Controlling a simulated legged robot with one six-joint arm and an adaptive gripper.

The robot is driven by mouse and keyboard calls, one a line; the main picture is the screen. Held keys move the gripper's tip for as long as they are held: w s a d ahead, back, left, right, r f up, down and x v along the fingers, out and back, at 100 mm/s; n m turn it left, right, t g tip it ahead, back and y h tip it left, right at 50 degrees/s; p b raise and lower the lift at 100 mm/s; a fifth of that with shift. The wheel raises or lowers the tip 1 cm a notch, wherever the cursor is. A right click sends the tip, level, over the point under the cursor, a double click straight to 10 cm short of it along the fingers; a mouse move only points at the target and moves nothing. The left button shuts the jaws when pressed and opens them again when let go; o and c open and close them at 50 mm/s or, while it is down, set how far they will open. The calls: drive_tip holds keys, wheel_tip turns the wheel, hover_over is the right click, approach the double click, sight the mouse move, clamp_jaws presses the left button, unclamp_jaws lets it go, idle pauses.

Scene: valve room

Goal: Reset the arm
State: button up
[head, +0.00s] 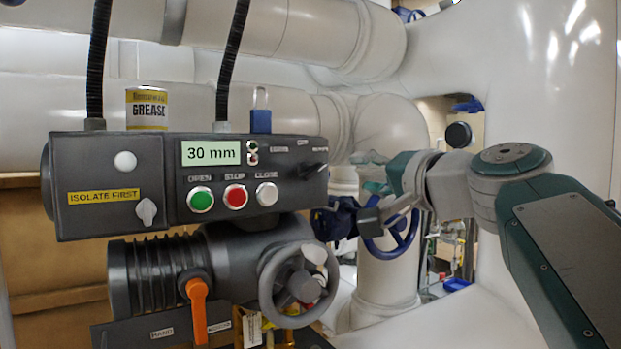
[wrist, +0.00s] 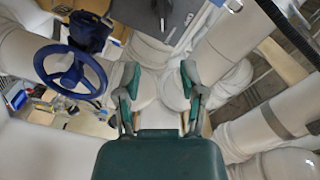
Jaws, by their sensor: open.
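My gripper (head: 369,187) is at the right of the control box in the head view, at the end of my teal and grey arm. Its fingers are spread and nothing is between them. The wrist view also shows my gripper (wrist: 160,75) open, with white pipes behind the gap. In the head view a blue handwheel (head: 392,246) shows partly behind the lower finger. In the wrist view the blue handwheel (wrist: 70,70) is left of the fingers, apart from them.
The dark control box (head: 110,165) carries a 30 mm display and green, red and white buttons. Below it are a grey handwheel (head: 300,287) and an orange lever (head: 197,312). A grease can (head: 147,108) and blue padlock (head: 261,119) stand on top. Large white pipes (head: 270,30) run behind.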

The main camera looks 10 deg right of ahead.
drive_tip(key=a+f+g, duration=0.1)
drive_tip(key=f, duration=0.2)
drive_tip(key=s+a+f+n+g, duration=0.1)
drive_tip(key=f, duration=0.3)
drive_tip(key=a+f+g, duration=0.1)
drive_tip(key=f, duration=0.2)
drive_tip(key=shift+s+a+f+n+h, duration=0.15)
drive_tip(key=shift+s+a+n+h, duration=0.1)
drive_tip(key=shift+s+n+h, duration=0.1)
drive_tip(key=s+f+n+g+h, duration=0.1)
drive_tip(key=s+f, duration=0.4)
drive_tip(key=f, duration=0.5)
drive_tip(key=s+a+f+n+g+h, duration=0.1)
drive_tip(key=s+f+n+g+h, duration=0.1)
drive_tip(key=f, duration=0.8)
drive_tip(key=s+f+n+g+h, duration=0.2)
drive_tip(key=s+f+g, duration=0.3)
drive_tip(key=s+f, duration=0.3)
wheel_tip(320, 180, down, 2)
drive_tip(key=shift+s+a+f+n+g, duration=0.2)
drive_tip(key=shift+a+n+g, duration=0.1)
drive_tip(key=shift+n, duration=0.55)
